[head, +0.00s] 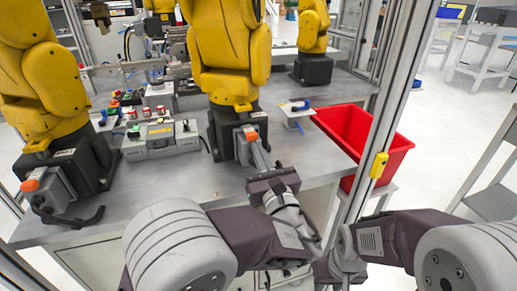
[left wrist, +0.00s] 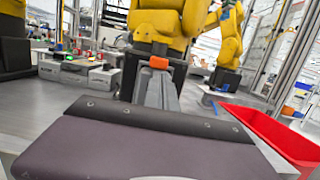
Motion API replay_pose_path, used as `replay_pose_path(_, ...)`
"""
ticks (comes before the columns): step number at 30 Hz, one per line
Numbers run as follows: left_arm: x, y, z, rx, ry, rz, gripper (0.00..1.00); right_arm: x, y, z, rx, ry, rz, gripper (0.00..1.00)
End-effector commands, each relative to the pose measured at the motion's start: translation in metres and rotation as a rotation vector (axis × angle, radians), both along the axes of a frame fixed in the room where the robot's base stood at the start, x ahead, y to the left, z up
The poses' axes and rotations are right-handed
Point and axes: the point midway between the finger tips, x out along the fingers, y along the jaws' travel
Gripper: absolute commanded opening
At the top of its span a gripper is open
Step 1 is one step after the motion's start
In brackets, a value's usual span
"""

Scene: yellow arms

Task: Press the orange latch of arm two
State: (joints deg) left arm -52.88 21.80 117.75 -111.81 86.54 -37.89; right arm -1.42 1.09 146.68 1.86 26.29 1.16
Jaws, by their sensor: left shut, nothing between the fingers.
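Yellow robot arms stand on a grey bench. The middle one, which I take as arm two (head: 228,55), has an orange latch (head: 251,134) at the front of its black base. In the left wrist view the orange latch (left wrist: 159,63) sits straight ahead at the centre. My left gripper (head: 257,148) is shut and empty, its grey fingers pointing at the latch. In the left wrist view its fingertips (left wrist: 159,80) appear just below the latch; I cannot tell whether they touch. The dark gripper body hides what lies beneath. My right gripper is out of view.
The left yellow arm (head: 45,85) has a similar orange latch (head: 30,184) with a black handle. A grey control box (head: 160,140) stands left of arm two. A red bin (head: 355,138) and a metal frame post (head: 385,100) are to the right.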

Motion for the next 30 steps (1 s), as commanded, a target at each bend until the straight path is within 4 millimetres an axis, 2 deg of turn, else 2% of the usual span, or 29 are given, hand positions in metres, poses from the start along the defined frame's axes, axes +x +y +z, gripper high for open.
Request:
replay_pose_path(5,-0.001,0.000,0.012,-0.015,0.045,0.000,0.00,0.000,0.000,0.023,0.000,0.000,0.000,0.34)
replay_pose_path(8,-0.002,-0.001,0.021,-0.030,0.092,-0.001,0.00,0.000,0.000,0.044,0.000,0.000,0.000,0.34)
replay_pose_path(15,-0.003,-0.001,0.050,-0.094,0.286,0.000,0.00,0.000,0.000,0.122,0.000,0.000,0.000,0.34)
replay_pose_path(23,0.001,0.001,0.074,-0.171,0.523,0.003,0.00,0.000,0.000,0.207,0.000,0.000,0.000,0.34)
replay_pose_path(30,0.009,0.005,0.095,-0.242,0.740,0.005,0.00,0.000,0.000,0.293,0.000,0.000,0.000,0.34)
